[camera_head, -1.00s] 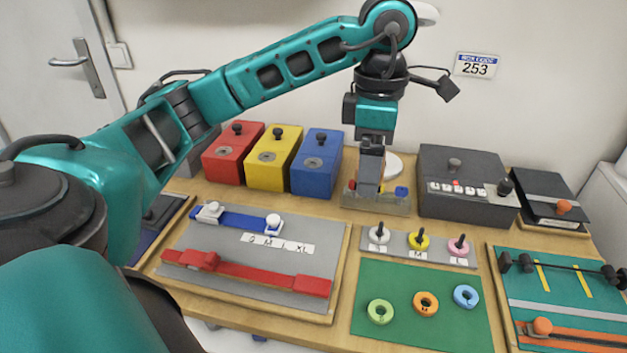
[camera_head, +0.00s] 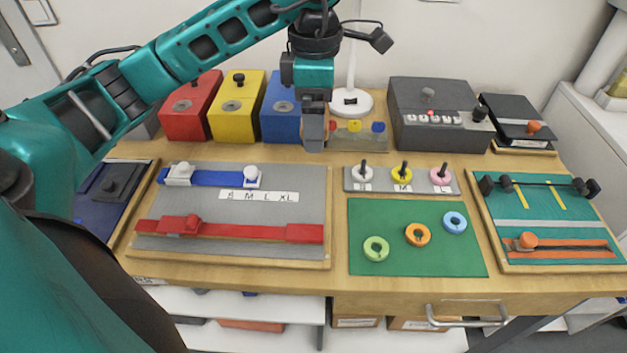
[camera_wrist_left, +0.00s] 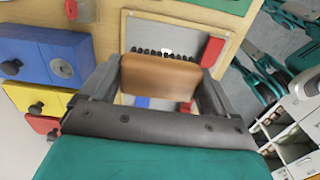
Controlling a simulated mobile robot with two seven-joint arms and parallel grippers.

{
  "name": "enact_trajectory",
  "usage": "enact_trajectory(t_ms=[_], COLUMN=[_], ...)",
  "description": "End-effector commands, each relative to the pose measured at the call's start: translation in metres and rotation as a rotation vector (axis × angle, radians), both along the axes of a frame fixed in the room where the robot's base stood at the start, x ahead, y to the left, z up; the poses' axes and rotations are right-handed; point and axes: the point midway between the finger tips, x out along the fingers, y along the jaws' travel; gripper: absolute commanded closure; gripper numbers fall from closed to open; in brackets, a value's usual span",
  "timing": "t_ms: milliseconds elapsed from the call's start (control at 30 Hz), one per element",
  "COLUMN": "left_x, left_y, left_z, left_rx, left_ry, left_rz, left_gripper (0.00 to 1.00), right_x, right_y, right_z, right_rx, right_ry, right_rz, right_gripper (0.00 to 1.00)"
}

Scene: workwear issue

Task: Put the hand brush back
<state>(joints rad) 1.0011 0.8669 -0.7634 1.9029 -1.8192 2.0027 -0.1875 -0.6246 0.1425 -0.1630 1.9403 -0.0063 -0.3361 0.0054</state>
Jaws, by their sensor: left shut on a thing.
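The hand brush (camera_wrist_left: 160,76) shows in the left wrist view as a brown block with a row of dark bristles along its far edge. It sits between the two fingers of my left gripper (camera_wrist_left: 158,85), which is shut on it. In the head view my left gripper (camera_head: 313,140) hangs above the back of the bench, in front of the blue box (camera_head: 280,110). I cannot make out the brush there. My right gripper is in neither current view.
Red (camera_head: 190,110) and yellow boxes (camera_head: 236,110) stand left of the blue one. A small stand with coloured knobs (camera_head: 362,139) and a dark grey box (camera_head: 432,105) are to the right. A grey strap board (camera_head: 285,210) and green mat (camera_head: 400,255) lie in front.

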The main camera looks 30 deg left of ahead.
Motion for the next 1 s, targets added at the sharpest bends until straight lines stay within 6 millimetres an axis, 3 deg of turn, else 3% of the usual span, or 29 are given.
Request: enact_trajectory(t_ms=[33, 100, 300, 567, 800, 1000], left_x=[-0.001, -0.001, -0.001, 0.000, -0.001, 0.000], left_y=[0.000, 0.000, 0.000, 0.000, 0.000, 0.000], left_z=[-0.018, -0.035, -0.078, -0.098, -0.132, -0.134], left_rx=[0.000, 0.002, 0.001, 0.001, 0.001, 0.002], left_ry=[0.007, 0.007, 0.004, 0.001, 0.003, -0.001], left_rz=[-0.001, 0.001, 0.001, 0.000, 0.000, 0.000], left_gripper=[0.35, 0.35, 0.35, 0.35, 0.35, 0.35], right_x=[0.000, 0.000, 0.000, 0.000, 0.000, 0.000], right_y=[0.000, 0.000, 0.000, 0.000, 0.000, 0.000], right_z=[-0.004, -0.004, -0.004, -0.004, -0.005, -0.005], right_rx=[0.000, 0.000, -0.001, -0.001, -0.001, -0.001], right_ry=[0.000, 0.001, 0.001, 0.000, 0.000, 0.000], right_rz=[0.000, 0.000, -0.001, -0.001, 0.000, 0.001], right_gripper=[0.47, 0.47, 0.47, 0.47, 0.47, 0.47])
